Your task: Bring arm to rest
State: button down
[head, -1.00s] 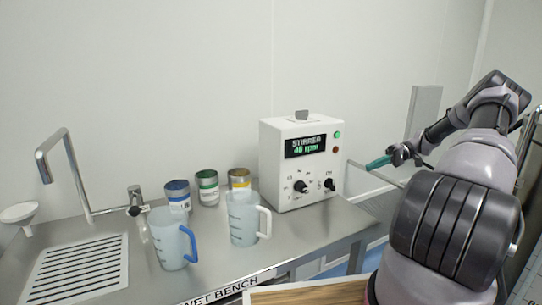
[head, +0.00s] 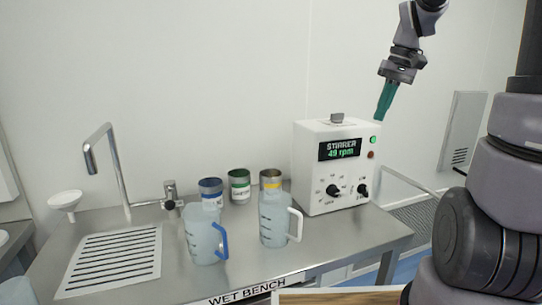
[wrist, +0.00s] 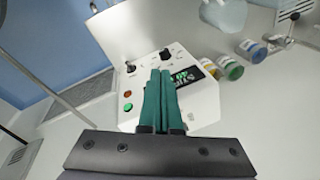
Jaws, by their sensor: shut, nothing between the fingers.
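My gripper (head: 384,101) has green fingers that point down, just right of the stirrer box's upper right corner in the head view. In the wrist view the fingers (wrist: 159,98) lie side by side, shut with nothing between them, and cover part of the box front. The white stirrer box (head: 309,185) stands on the bench. Its display (head: 340,149) reads "STIRRER 49 rpm", with a green button (head: 373,140) and a red one (head: 371,155) beside it. I cannot tell the exact gap between fingers and box.
The steel wet bench (head: 340,242) carries a blue-handled jug (head: 203,235), a white-handled jug (head: 273,220) and three tins, one of them green-labelled (head: 239,187). A tap (head: 110,165) and drain stand at the left. The air above the bench is clear.

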jog(key=s+a+r+m+t, duration=0.1)
jog(key=s+r+t, duration=0.1)
jog(key=s, duration=0.5)
jog(key=s+a+r+m+t, duration=0.1)
jog(key=s+a+r+t, duration=0.1)
jog(key=s, duration=0.6)
jog(key=shift+a+r+m+t, duration=0.15)
jog(key=shift+r+m+t, duration=0.2)
jog(key=shift+t, duration=0.45)
jog(key=c, duration=0.9)
grip_release()
jog(key=shift+s+f, duration=0.1)
jog(key=shift+s, duration=0.15)
jog(key=shift+o, duration=0.2)
jog(key=n+g+h, duration=0.1)
jog(key=n+h, duration=0.3)
jog(key=n, duration=0.5)
send_over(365, 186)
jog(key=s+a, duration=0.1)
jog(key=s, duration=0.4)
notch_tip(365, 186, down, 24)
jog(key=x, duration=1.1)
jog(key=shift+a, duration=0.15)
grip_shut()
